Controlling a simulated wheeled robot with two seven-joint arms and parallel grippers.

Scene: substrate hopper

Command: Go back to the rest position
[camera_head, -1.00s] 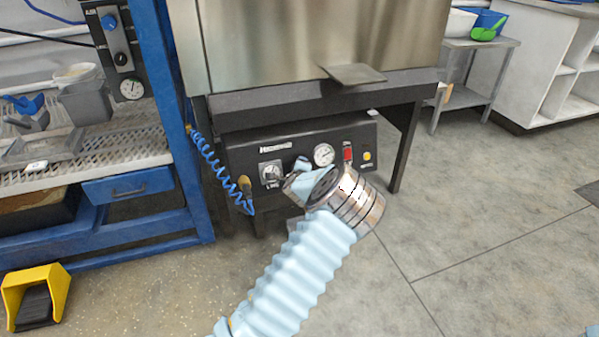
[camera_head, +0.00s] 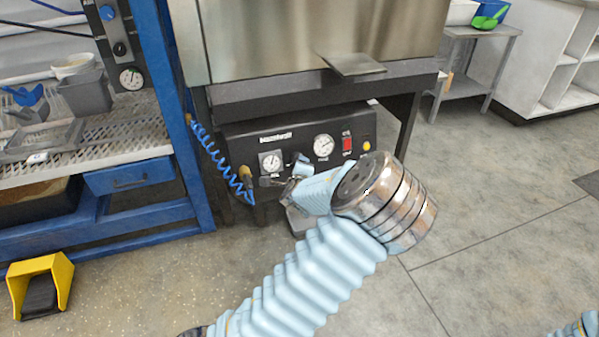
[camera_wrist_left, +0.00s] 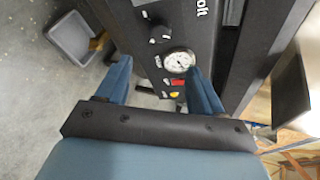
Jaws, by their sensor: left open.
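My left gripper (camera_head: 298,168) is in front of the black control panel (camera_head: 275,140) of the steel hopper machine. In the left wrist view its two blue fingers stand apart with nothing between them (camera_wrist_left: 157,68). Behind them are the panel's gauge (camera_wrist_left: 179,61) and its red switch (camera_wrist_left: 178,82). No contact with the panel shows. My ribbed left arm crosses the lower middle of the head view and hides part of the floor. My right gripper is not in view.
A blue-framed bench (camera_head: 130,178) with bins stands at the left. A yellow pedal (camera_head: 42,285) is on the floor. A blue coiled hose (camera_head: 215,160) hangs beside the panel. A grey bin (camera_wrist_left: 72,38) shows in the wrist view. Floor at the right is mostly clear.

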